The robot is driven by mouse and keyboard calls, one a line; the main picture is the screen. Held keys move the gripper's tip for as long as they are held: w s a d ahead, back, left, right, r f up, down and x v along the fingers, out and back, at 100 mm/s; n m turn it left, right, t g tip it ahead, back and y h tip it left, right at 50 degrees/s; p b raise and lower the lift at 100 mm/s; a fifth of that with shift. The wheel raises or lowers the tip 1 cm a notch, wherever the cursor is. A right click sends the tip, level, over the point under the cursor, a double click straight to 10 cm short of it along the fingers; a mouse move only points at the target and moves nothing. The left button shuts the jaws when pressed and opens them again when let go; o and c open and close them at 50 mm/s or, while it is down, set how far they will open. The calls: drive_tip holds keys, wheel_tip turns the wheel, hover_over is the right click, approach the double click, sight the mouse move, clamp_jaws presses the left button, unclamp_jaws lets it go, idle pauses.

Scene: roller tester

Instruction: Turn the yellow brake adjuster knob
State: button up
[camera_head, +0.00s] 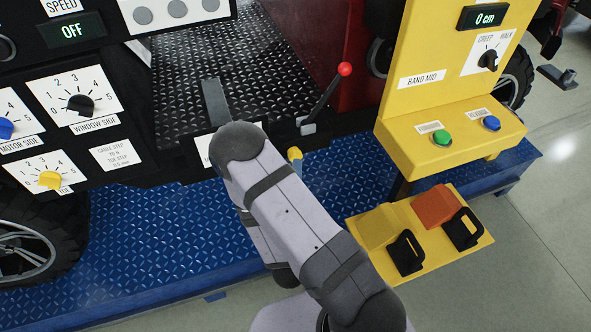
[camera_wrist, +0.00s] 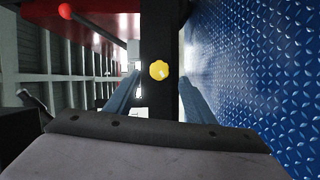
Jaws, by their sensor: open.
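A small yellow knob with a scalloped edge (camera_wrist: 159,70) is centred in the wrist view on a dark vertical bar. I take it to be the brake adjuster knob. In the head view its yellow top (camera_head: 294,153) shows just past my arm, right of the pedal area and below the red-ball lever. My gripper (camera_wrist: 160,84) is open, with one blue-grey finger on each side of the knob in the picture. The knob lies ahead, between the fingertips or just beyond them; I cannot tell the exact depth. No contact shows. My arm hides most of the gripper in the head view.
A lever with a red ball (camera_head: 344,69) stands near the knob. A yellow console (camera_head: 425,105) and a yellow pedal plate (camera_head: 372,228) are to the right. A black panel with dials, including another yellow knob (camera_head: 49,180), is at left. Blue tread plate (camera_head: 190,235) lies below.

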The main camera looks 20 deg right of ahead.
drive_tip(key=shift+v, duration=0.95)
drive_tip(key=a+r+m+g+y+p, duration=0.3)
drive_tip(key=a+m+g+y+p, duration=0.35)
drive_tip(key=m+g, duration=0.3)
drive_tip(key=s+d+r+m+g+p, duration=0.1)
drive_tip(key=s+d+r+g+p, duration=0.1)
drive_tip(key=s+r, duration=0.4)
drive_tip(key=s+d+r+m+g+p, duration=0.1)
drive_tip(key=s+r+g, duration=0.3)
drive_tip(key=s, duration=0.5)
drive_tip(key=shift+s+d+r+g+p, duration=0.3)
drive_tip(key=shift+d+r+p, duration=0.25)
drive_tip(key=shift+r+p, duration=0.35)
